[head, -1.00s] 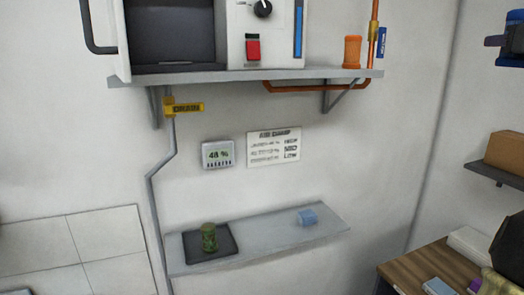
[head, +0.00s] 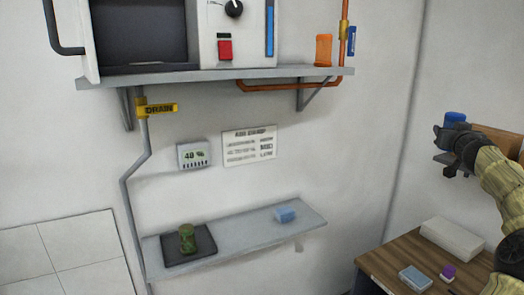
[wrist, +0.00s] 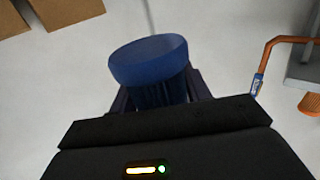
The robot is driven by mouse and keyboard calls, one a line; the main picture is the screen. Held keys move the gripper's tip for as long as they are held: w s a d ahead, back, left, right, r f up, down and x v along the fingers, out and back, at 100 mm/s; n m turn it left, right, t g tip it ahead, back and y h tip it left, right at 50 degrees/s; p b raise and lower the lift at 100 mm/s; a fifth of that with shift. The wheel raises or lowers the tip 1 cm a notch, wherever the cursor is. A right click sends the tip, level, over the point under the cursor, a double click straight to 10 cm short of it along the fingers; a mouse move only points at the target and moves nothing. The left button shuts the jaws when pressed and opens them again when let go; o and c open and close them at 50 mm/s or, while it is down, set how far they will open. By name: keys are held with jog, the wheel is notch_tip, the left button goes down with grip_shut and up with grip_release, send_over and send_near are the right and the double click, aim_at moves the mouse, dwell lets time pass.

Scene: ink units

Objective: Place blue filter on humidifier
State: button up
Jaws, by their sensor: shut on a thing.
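The blue filter (head: 455,118), a dark blue ribbed cup shape with a wide smooth rim, is upright in my gripper (head: 450,138) at the right of the head view. It also fills the middle of the wrist view (wrist: 150,65), between the fingers. My gripper is shut on it, in the air away from the shelves. A white machine (head: 252,45) with a dark open chamber, a knob, a red switch and a blue strip stands on the upper shelf. It is probably the humidifier; its top is cut off.
An orange cup (head: 323,50) and a copper pipe (head: 345,30) are at the right end of the upper shelf (head: 210,75). The lower shelf (head: 240,237) holds a green jar (head: 187,238) and a light blue block (head: 285,215). A wooden desk (head: 385,265) stands below the arm.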

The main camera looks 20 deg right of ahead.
jog(key=w+f, duration=0.5)
jog(key=f, duration=0.8)
jog(key=w+f, duration=0.5)
jog(key=f, duration=0.8)
jog(key=w+a+f+n+t+y, duration=0.1)
jog(key=w+a+f, duration=0.3)
jog(key=a+f, duration=0.5)
jog(key=w+a+f+y, duration=0.1)
jog(key=w+a+f, duration=0.35)
jog(key=f, duration=0.85)
jog(key=a+f+n+t+y, duration=0.15)
jog(key=a+f, duration=0.25)
jog(key=a, duration=0.5)
jog(key=a+f+n+y, duration=0.15)
jog(key=a+f, duration=0.25)
jog(key=a, duration=0.4)
jog(key=a+f+n+t+y, duration=0.15)
jog(key=a+f, duration=0.25)
jog(key=a, duration=0.5)
jog(key=s+a+r+n+y, duration=0.1)
jog(key=s+a, duration=0.4)
jog(key=a, duration=0.6)
jog(key=s+a+r+n+y, duration=0.1)
jog(key=s+a+y, duration=0.3)
jog(key=a, duration=0.8)
jog(key=shift+s+a+r, duration=0.25)
jog(key=shift+s+r, duration=0.15)
jog(key=shift+s, duration=0.25)
